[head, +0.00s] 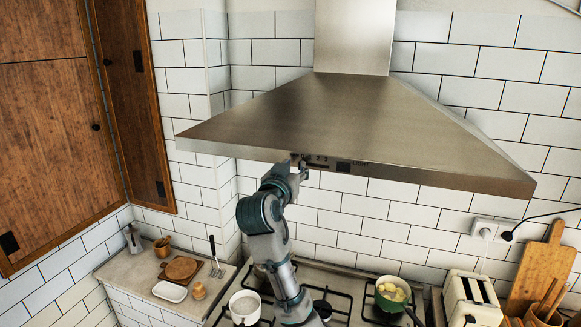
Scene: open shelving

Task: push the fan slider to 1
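The steel range hood (340,110) hangs on the tiled wall in the upper middle of the head view. The fan control (317,164) is a small dark slot on its front edge, with number marks above it; 2 and 3 are legible. My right gripper (299,168) is raised to the left part of this control and covers it. The slider knob itself cannot be made out, nor its exact position. The gripper is very close to the panel; I cannot tell whether it touches. Its fingers are too small to judge. My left gripper is not in view.
A dark light switch (343,167) sits right of the fan control. Below are the gas stove with a white pot (245,307) and a green pot (392,294). A toaster (470,299) and cutting boards (541,268) stand at the right; a wooden cabinet (48,125) is at left.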

